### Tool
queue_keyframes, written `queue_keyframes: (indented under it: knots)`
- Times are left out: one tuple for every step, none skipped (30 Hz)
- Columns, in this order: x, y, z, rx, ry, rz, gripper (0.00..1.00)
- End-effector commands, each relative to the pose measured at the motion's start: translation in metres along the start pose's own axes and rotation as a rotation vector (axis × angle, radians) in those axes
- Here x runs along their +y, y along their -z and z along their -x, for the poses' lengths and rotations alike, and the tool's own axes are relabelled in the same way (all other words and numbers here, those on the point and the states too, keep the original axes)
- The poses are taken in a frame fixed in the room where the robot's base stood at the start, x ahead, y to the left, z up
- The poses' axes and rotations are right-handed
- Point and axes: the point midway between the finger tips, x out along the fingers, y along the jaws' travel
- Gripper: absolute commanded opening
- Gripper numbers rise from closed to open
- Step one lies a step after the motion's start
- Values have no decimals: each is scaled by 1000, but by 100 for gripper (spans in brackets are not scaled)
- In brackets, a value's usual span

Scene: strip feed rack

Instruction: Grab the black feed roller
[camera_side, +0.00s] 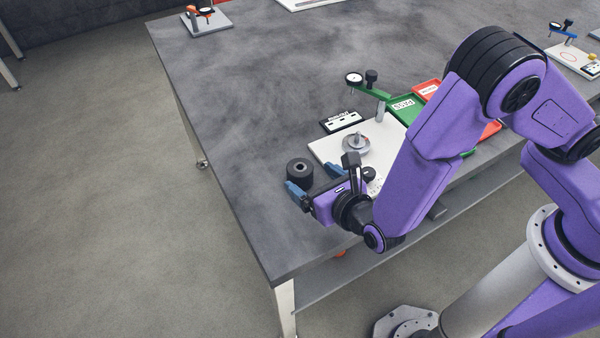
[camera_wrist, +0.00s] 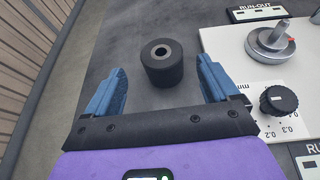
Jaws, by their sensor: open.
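The black feed roller (camera_side: 299,171) stands upright on the dark grey table, left of the white gauge plate. In the wrist view the roller (camera_wrist: 162,64) shows its round top with a centre hole, just beyond the line between my fingertips. My gripper (camera_side: 313,178) is open, with a blue finger on either side. In the wrist view my gripper (camera_wrist: 162,78) has a gap wider than the roller, and nothing is held. The roller looks apart from both fingers. How high the fingers are above the table is hard to tell.
The white gauge plate (camera_wrist: 218,45) lies close to the right finger, bearing a metal spindle (camera_wrist: 270,40) and a black knob (camera_wrist: 279,100). A green tray (camera_side: 395,106) and a red tray (camera_side: 428,85) lie farther right. The table left of the roller is clear to its edge.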

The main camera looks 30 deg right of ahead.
Motion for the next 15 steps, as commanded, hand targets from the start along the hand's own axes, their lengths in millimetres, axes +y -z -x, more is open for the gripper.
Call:
queue_keyframes:
  knots:
    - [0,0,-3,0,1,0,88]
    - [-1,0,-4,0,1,0,88]
    - [-1,0,-6,0,2,0,88]
    - [-1,1,-8,0,3,0,88]
    - [-1,1,-10,0,3,0,88]
    - [-2,2,-15,0,3,0,88]
    - [-2,3,-19,0,4,0,88]
    - [-3,4,-23,0,6,-1,88]
    - [-3,5,-29,0,5,-1,88]
    - [-3,6,-34,-1,5,-1,88]
    - [-4,7,-38,0,6,-1,88]
    - [-3,6,-43,-1,4,-3,88]
    - [-3,6,-46,0,3,-3,88]
    - [-3,6,-49,0,3,-2,88]
    - [-3,6,-52,0,3,-1,88]
